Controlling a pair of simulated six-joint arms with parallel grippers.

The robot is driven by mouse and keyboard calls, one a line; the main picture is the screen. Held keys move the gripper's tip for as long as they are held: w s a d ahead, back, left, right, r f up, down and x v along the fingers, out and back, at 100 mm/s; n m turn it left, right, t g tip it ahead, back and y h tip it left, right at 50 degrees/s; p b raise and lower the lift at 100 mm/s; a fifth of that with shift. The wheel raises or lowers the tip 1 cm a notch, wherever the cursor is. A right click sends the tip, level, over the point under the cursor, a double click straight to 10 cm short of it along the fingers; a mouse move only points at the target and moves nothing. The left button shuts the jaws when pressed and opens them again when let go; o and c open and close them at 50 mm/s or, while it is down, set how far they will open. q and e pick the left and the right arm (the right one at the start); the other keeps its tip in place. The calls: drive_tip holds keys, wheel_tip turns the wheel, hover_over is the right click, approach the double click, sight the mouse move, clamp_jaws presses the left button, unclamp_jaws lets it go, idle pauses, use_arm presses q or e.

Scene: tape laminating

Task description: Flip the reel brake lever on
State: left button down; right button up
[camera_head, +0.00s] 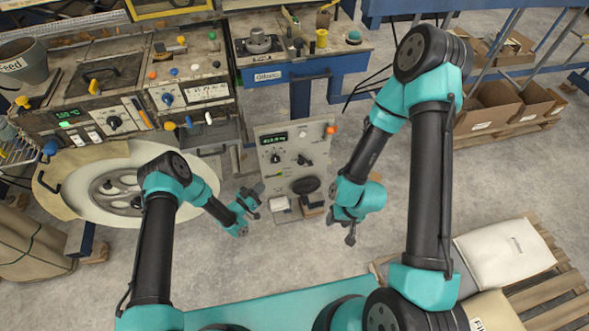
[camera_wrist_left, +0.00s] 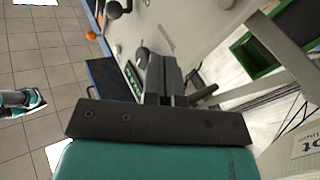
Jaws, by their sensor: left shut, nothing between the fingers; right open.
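A pale upright control panel (camera_head: 292,150) stands in the middle of the head view. It carries a green-lit display (camera_head: 273,139), a dark knob (camera_head: 303,160), a black oval part (camera_head: 306,185) and an orange knob (camera_head: 331,130). I cannot tell which control is the reel brake lever. My left gripper (camera_head: 255,195) is shut and empty, just left of the panel's lower part. In the left wrist view its closed fingers (camera_wrist_left: 165,78) point at a pale panel face (camera_wrist_left: 180,25) with a dark knob (camera_wrist_left: 142,55); contact is unclear. My right gripper (camera_head: 350,229) is open and empty, right of the panel.
A large pale reel (camera_head: 85,180) stands left of my left gripper. A worn console (camera_head: 125,85) with many knobs is behind it, and a blue-framed bench (camera_head: 345,72) is behind the panel. Boxes (camera_head: 490,105) and a pallet (camera_head: 545,245) lie right. Floor between them is clear.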

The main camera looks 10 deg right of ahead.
use_arm(q)
drive_tip(key=s+d+m+h, duration=0.1)
drive_tip(key=s+d+h, duration=0.1)
drive_tip(key=d+h, duration=0.1)
drive_tip(key=s+d+f+m+h, duration=0.1)
drive_tip(key=h, duration=0.1)
drive_tip(key=shift+d+m, duration=0.15)
drive_tip(key=shift+m, duration=0.15)
drive_tip(key=x, duration=1.4)
drive_tip(key=shift+f, duration=0.15)
drive_tip(key=shift+d+g+y, duration=0.1)
drive_tip(key=shift+g+y, duration=0.2)
drive_tip(key=shift+g, duration=0.2)
